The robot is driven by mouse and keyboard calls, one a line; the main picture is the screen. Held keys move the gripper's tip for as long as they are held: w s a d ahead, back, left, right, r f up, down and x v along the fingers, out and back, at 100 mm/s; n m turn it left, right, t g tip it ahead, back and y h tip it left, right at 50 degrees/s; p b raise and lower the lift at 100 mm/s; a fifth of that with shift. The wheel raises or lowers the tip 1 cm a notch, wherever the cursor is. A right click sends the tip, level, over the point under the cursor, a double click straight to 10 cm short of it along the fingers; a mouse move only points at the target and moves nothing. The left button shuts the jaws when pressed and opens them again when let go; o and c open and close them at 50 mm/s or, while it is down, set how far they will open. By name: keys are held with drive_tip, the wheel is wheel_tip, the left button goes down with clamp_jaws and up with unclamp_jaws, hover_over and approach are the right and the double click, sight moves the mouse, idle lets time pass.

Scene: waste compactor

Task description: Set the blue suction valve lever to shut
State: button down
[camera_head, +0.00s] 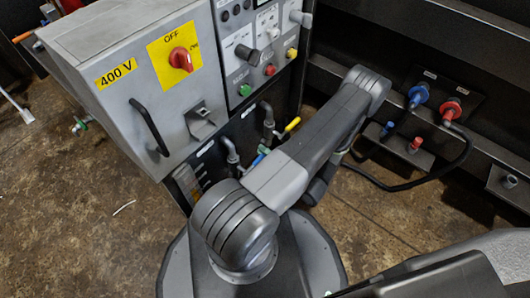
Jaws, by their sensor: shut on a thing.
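The blue lever (258,160) shows as a short blue piece at the lower front of the grey cabinet, beside a grey pipe fitting (232,156). My arm's thick grey link covers what lies to its right, so the lever's full length and exact angle cannot be told. A small green piece (264,149) sits right by it. My arm rises from its round base, bends at the top right and comes back down behind its own link. My gripper is hidden there, so its jaws and any contact with the lever do not show.
A yellow lever (292,124) sits on a second pipe to the right. The cabinet (120,100) carries a red rotary switch (180,59) and a black handle (149,128). Blue (418,95) and red (451,112) couplings with a black hose stand at right. Floor at left is mostly clear.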

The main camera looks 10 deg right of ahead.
drive_tip(key=c, duration=1.4)
unclamp_jaws()
drive_tip(key=p+v, duration=0.3)
drive_tip(key=v, duration=1.1)
drive_tip(key=b+x, duration=0.3)
drive_tip(key=x, duration=1)
drive_tip(key=shift+w+a, duration=0.25)
drive_tip(key=shift+w, duration=0.1)
drive_tip(key=shift+r, duration=0.1)
